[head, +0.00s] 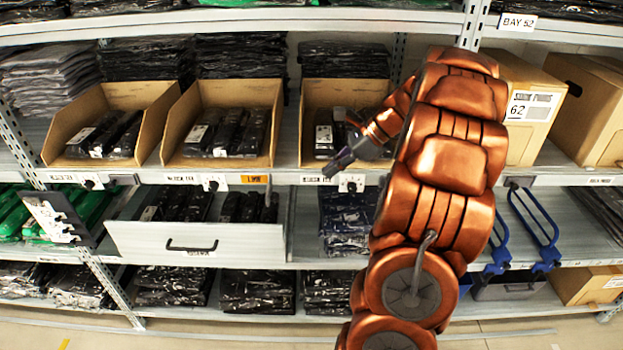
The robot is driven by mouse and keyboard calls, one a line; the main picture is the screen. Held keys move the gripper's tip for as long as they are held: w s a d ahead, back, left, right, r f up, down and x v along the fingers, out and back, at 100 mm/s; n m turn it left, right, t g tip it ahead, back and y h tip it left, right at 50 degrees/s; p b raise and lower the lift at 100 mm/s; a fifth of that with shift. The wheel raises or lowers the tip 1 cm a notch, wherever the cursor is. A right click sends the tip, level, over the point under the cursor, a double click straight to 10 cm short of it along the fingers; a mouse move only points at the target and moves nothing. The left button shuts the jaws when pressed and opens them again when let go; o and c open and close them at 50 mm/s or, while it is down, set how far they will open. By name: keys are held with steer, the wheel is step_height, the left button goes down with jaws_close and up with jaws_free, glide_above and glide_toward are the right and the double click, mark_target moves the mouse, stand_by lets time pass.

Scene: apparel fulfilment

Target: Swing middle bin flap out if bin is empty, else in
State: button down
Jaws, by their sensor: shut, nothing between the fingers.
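The middle bin (273,120) is an open cardboard bin on the middle shelf, between two similar bins. It holds several dark, plastic-wrapped packs (240,133). Below it, a small white bracket with a dark centre (214,183) sits on the shelf edge; I cannot tell clearly how its flap is turned. Similar brackets sit below the left bin (91,182) and right bin (351,183). My gripper (332,171) is shut and empty, pointing down-left in front of the right bin (311,122). It is to the right of the middle bin and its bracket, apart from both.
A pulled-out white drawer (198,238) with a dark handle juts out under the middle bin. A tilted grey panel (60,218) stands at the lower left. Blue frames (538,228) hang at the right. A closed carton marked 62 (533,107) stands behind my arm.

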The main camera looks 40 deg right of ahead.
steer(key=r+p+x, duration=0.1)
steer(key=x, duration=0.5)
steer(key=w+a+r+p+x, duration=0.1)
steer(key=p+x, duration=0.1)
steer(key=x, duration=0.4)
steer(key=shift+a, duration=0.4)
steer(key=shift+w, duration=0.15)
steer(key=shift+a, duration=0.1)
